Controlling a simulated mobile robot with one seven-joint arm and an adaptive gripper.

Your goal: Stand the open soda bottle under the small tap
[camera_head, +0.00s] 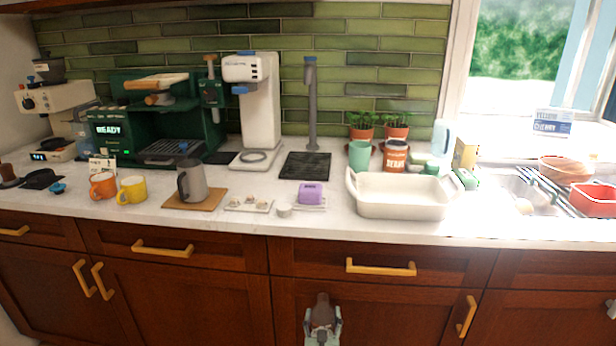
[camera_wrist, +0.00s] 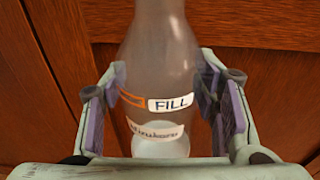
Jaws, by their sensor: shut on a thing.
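My gripper (camera_head: 322,326) is low in front of the wooden cabinet doors, below the counter top. It is shut on the soda bottle (camera_head: 322,308). In the wrist view the bottle (camera_wrist: 160,60) is clear, with an orange-and-white label reading FILL, and stands between the two purple-padded fingers. Its top is cut off in that view, so I cannot see its mouth there. A slim grey tap (camera_head: 311,105) rises against the green tiles at the back of the counter. A dark drip mat (camera_head: 305,166) lies in front of it and looks bare.
A tall white dispenser (camera_head: 262,105) stands left of the tap. A white basin (camera_head: 400,209) and a green cup (camera_head: 359,157) are to the right. A purple block (camera_head: 311,193) and a small tray (camera_head: 248,204) lie near the front edge. Cabinet handles (camera_head: 381,268) stick out.

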